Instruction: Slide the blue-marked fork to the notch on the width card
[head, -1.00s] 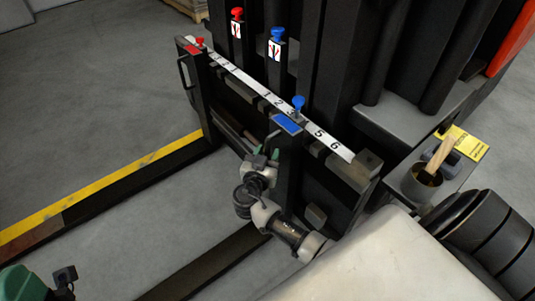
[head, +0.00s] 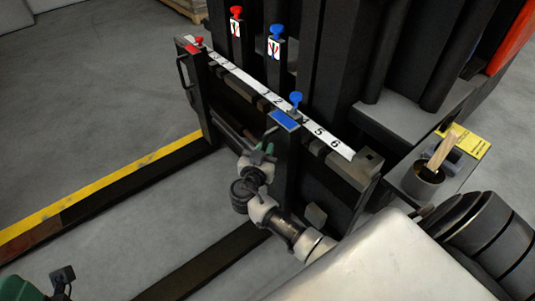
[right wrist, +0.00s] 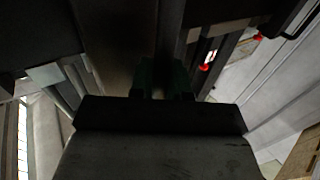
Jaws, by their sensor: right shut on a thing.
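The blue-marked fork (head: 288,160) is a dark upright on the carriage with a blue label on top. A blue knob (head: 296,98) stands above it at the rail. The width card (head: 235,70) is a white numbered strip along the rail; 4, 5 and 6 show right of the knob and 1 and 2 left of it. My right gripper (head: 268,148) is shut on the fork's side, apparently at its handle, which it hides. Its green fingers (right wrist: 165,78) are dark in the right wrist view. I cannot make out the notch.
The red-marked fork (head: 197,85) with a red knob (head: 199,41) stands at the rail's left end. Red (head: 236,13) and blue (head: 276,33) knobs rise behind.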

